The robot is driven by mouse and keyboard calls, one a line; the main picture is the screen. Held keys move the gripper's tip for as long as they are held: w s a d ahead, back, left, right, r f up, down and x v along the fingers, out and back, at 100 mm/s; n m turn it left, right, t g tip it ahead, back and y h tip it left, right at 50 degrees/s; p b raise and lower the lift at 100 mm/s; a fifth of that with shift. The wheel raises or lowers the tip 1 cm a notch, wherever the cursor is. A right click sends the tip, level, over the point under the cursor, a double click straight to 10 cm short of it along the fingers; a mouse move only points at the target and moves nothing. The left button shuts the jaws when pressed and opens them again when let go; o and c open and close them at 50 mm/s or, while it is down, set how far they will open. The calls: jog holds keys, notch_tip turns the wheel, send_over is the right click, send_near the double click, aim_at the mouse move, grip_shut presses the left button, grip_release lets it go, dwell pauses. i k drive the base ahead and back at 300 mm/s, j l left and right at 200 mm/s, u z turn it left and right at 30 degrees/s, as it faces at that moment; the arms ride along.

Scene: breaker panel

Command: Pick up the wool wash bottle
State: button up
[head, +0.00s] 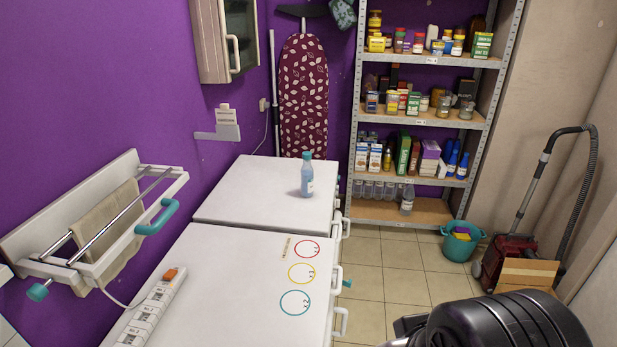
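A clear pale-blue bottle with a blue cap (307,177) stands upright on the far white worktop, near its right side. Its label is too small to read, so I cannot confirm that it is the wool wash. Another clear bottle (407,199) stands on the bottom shelf of the rack. Its label is also unreadable. My gripper is not in view; only a dark rounded part of my arm shows at the lower right. Nothing touches the bottle on the worktop.
The near white worktop (230,285) carries a power strip (150,312) and three coloured circles. A drying rack (110,225) juts from the left wall. A metal shelf (420,120) stands behind. A teal bucket (461,243) and red vacuum (505,258) stand right; tiled floor is open between.

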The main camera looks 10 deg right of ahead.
aim_at(307, 171)
jog(key=i+l+u, duration=0.25)
jog(key=i+l, duration=0.8)
jog(key=i+l+u, duration=0.25)
jog(key=i+l, duration=1.1)
jog(key=i, duration=0.05)
